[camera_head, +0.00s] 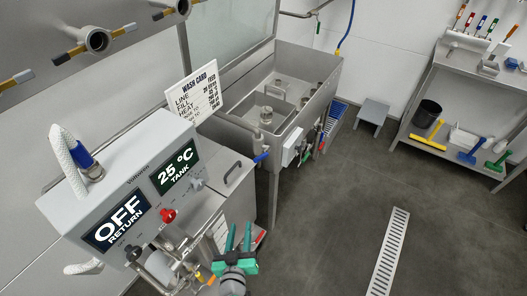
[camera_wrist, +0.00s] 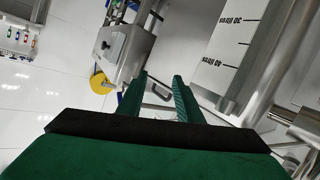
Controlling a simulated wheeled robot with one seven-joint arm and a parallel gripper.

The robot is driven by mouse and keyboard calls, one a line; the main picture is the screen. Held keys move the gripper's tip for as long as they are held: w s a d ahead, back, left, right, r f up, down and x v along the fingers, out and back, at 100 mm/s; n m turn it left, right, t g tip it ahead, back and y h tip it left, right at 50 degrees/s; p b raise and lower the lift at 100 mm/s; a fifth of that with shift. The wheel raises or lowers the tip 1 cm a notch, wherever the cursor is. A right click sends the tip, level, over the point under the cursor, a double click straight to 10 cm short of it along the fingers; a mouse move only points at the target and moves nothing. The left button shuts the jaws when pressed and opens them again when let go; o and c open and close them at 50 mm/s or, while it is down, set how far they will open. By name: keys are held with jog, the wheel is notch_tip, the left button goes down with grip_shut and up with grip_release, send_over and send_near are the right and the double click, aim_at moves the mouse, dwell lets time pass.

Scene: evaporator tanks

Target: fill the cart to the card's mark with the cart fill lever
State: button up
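My gripper (camera_head: 240,238) is in the lower middle of the head view, beside the cart's front. Its two green fingers are apart, with nothing between them in the wrist view (camera_wrist: 161,82). The grey cart (camera_head: 130,190) has a display reading OFF RETURN and another reading 25 °C TANK. A wash card (camera_head: 196,95) stands behind the cart; its fill line is too small to read surely. A white scale plate (camera_wrist: 228,50) with litre marks shows upside down in the wrist view; no liquid level is clear. I cannot tell which handle is the cart fill lever.
A red knob (camera_head: 168,215) is on the cart's front. A blue-tipped handle (camera_head: 261,157) is at its right. A steel sink tank (camera_head: 315,65) with coloured handles stands behind. A shelf bench (camera_head: 450,105) is at the right. The floor around the drain (camera_head: 390,250) is clear.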

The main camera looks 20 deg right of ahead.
jog(key=w+d+r+m+h, duration=0.3)
jog(key=w+d+r+h, duration=0.1)
jog(key=w+r, duration=0.35)
jog(key=m+g+h, duration=0.2)
jog(key=m+h, duration=0.1)
jog(key=h, duration=0.1)
send_near(261, 156)
jog(key=x, duration=1.2)
jog(key=shift+w, duration=0.25)
grip_shut()
